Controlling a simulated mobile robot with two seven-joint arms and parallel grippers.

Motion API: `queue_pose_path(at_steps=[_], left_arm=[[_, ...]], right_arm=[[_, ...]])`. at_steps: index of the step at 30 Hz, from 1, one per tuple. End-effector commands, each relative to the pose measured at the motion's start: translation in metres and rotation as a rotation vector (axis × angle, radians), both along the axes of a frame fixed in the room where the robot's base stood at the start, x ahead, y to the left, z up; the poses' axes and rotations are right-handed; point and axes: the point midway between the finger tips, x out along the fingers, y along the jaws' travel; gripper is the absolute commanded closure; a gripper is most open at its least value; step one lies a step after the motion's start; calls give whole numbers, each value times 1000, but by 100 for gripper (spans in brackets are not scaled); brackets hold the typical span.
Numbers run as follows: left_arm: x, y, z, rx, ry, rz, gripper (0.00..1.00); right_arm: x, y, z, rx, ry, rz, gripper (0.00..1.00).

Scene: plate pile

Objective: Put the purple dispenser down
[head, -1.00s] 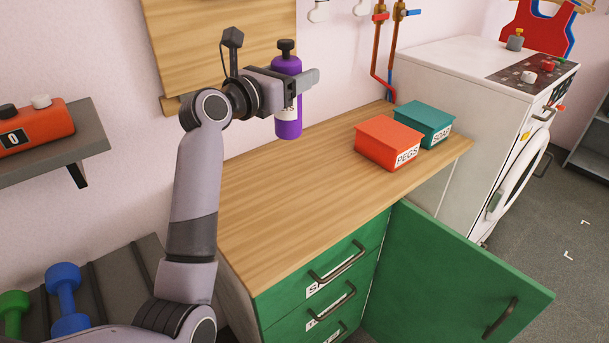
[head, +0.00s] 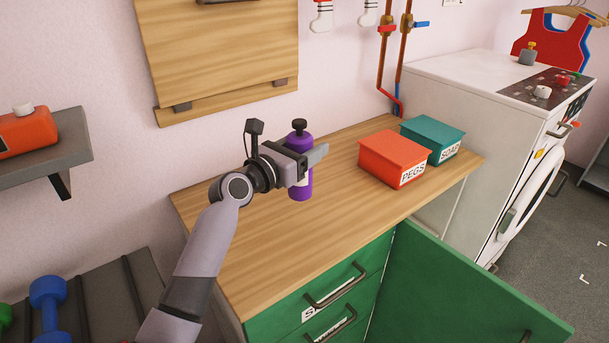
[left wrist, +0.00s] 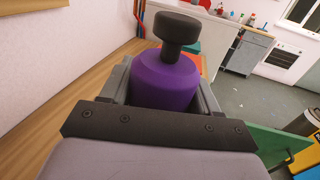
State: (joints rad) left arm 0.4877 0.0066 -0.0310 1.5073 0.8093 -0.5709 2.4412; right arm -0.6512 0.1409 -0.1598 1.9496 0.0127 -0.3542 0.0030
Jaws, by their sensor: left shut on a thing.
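The purple dispenser (head: 300,190) has a black pump top and stands upright in the head view, at the wooden worktop (head: 240,225). My left gripper (head: 308,160) is shut on it, with its fingers around the upper body. The dispenser's base appears at or very near the worktop; I cannot tell if it touches. In the left wrist view, the dispenser (left wrist: 165,82) sits between the two fingers, its pump top towards the camera and its lower part hidden. My right gripper is not in view.
A red PEGS box (head: 392,158) and a teal SOAP box (head: 433,135) stand to the right on the worktop. A green cabinet door (head: 470,290) hangs open at the front. A white washing machine (head: 475,130) stands beyond. The worktop's front left is clear.

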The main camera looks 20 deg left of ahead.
Motion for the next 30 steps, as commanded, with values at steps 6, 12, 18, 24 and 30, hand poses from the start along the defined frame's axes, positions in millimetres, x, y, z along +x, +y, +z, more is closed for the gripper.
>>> queue_pose_path(at_steps=[6, 12, 18, 24, 30], left_arm=[[0, 0, -19, 0, -4, 1, 100], [0, 1, -51, 1, -3, 1, 100], [0, 0, -57, -2, -5, 2, 100], [0, 0, -57, -2, -5, 1, 100], [0, 0, -61, 0, -1, 0, 14]], right_arm=[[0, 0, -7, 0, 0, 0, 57], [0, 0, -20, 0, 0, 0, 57], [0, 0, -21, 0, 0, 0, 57], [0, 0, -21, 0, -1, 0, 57], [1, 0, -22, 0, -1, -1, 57]])
